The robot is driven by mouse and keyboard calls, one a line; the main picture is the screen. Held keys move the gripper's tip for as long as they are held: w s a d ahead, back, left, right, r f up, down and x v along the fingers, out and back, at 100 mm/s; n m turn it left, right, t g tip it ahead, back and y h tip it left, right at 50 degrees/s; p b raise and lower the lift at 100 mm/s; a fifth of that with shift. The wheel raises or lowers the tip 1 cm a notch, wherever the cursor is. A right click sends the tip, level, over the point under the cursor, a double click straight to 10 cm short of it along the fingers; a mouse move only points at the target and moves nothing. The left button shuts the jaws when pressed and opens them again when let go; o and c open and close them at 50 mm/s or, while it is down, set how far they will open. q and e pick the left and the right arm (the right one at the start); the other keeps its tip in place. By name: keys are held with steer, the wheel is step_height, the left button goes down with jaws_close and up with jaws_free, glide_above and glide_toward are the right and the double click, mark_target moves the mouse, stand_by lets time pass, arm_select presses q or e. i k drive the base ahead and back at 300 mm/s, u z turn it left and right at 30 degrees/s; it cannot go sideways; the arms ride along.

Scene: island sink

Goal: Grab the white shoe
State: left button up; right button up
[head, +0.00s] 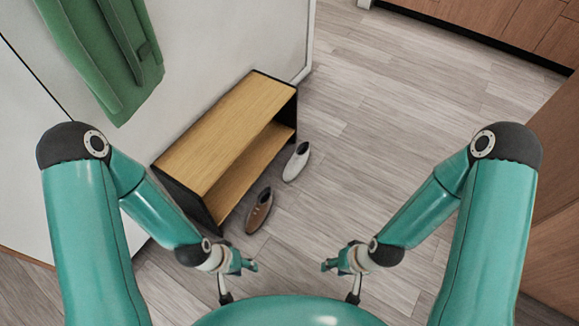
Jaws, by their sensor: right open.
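The white shoe (297,162) lies on the wood floor, just right of the shelf bench, beyond both grippers. A brown shoe (259,211) lies nearer to me, also beside the bench. My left gripper (240,279) is low in the view, nearer to me than the brown shoe; its fingers are small and I cannot tell how far apart they are. My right gripper (340,281) is at the same height to the right, open and empty. Neither gripper touches a shoe.
A wooden shelf bench (222,132) with black ends stands against the white wall at the left. A green garment (108,55) hangs above it. Wooden cabinets (500,28) stand at the far right. The floor (385,130) right of the shoes is clear.

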mark_target(298, 161)
steer(key=z, duration=0.05)
steer(key=i, duration=0.95)
steer(key=z, duration=1.3)
steer(key=i, duration=1.85)
steer(key=u, duration=1.5)
